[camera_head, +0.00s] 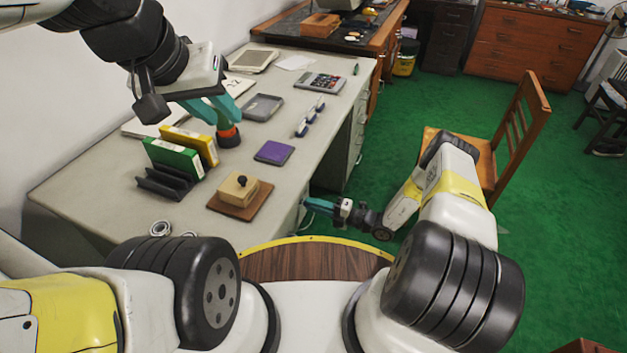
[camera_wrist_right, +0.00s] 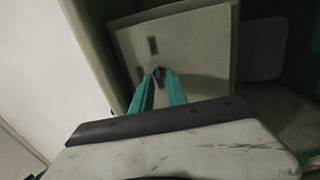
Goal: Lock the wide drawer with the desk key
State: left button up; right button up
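My right gripper (camera_head: 312,204) is at the desk's near end, low beside its front side. In the right wrist view its two teal fingers (camera_wrist_right: 159,78) are close together, with a small dark piece, seemingly the desk key (camera_wrist_right: 158,72), between the tips. They point at a pale drawer front (camera_wrist_right: 195,50), with the tips at or very near it. Whether the key is in a lock is hidden. The drawer front has dark rectangular marks. My left gripper (camera_head: 213,110) hangs over the desk, teal fingers apart, just above or beside an orange and dark object (camera_head: 228,136); no grip is visible.
The pale desk (camera_head: 310,160) holds green and yellow boxes (camera_head: 175,157) in a dark rack, a wooden box on a board (camera_head: 240,190), a purple pad (camera_head: 274,152), a grey tray (camera_head: 263,107) and a calculator (camera_head: 320,82). A wooden chair (camera_head: 512,130) stands right of my right arm.

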grip_shut()
jog(key=shift+n, duration=8.9)
jog(key=shift+f, duration=0.1)
jog(key=shift+o, duration=1.8)
grip_release()
